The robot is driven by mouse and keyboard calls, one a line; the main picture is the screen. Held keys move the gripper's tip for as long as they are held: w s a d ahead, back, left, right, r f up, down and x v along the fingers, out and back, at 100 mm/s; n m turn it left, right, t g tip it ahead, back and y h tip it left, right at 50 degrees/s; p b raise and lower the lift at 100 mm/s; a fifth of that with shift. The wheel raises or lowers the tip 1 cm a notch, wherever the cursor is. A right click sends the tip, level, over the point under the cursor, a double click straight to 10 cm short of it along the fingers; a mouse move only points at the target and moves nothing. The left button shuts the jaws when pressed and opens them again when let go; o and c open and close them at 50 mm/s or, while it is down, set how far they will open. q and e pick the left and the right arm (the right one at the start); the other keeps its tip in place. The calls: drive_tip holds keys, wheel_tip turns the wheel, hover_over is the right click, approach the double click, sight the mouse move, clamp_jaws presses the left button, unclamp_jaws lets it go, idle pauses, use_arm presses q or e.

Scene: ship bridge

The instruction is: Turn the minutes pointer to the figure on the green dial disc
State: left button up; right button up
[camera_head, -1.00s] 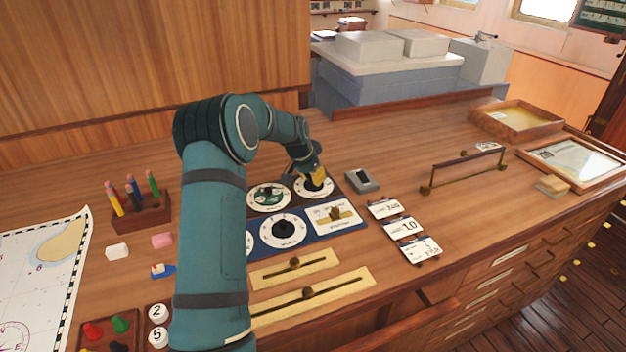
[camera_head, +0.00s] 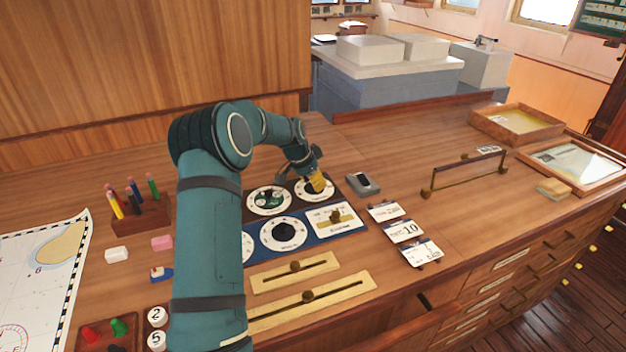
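A dark panel on the wooden desk carries two white-ringed dials. The left one has a green disc (camera_head: 269,199); its figures and markings are too small to read. The right one is a dial with a black centre (camera_head: 304,193), partly covered by my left gripper. I cannot make out which pointer is the minutes pointer. My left gripper (camera_head: 318,183), with yellow fingertips, points down over the right dial's centre, at or just above it. Its finger gap and any contact are not clear. My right gripper is not in view.
A blue panel (camera_head: 318,233) with more dials lies in front, partly behind my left arm. Brass slider plates (camera_head: 295,271) lie nearer. A grey box (camera_head: 363,184) and date cards (camera_head: 407,230) are to the right, with a raised rail (camera_head: 462,172) beyond. A pen holder (camera_head: 142,214) stands left.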

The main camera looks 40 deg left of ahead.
use_arm(q)
drive_tip(key=shift+o, duration=0.6)
drive_tip(key=shift+r, duration=0.1)
drive_tip(key=shift+r, duration=0.25)
drive_tip(key=v, duration=1.1)
drive_tip(key=shift+s+r, duration=0.2)
drive_tip(key=shift+s, duration=0.05)
drive_tip(key=shift+a+r, duration=0.1)
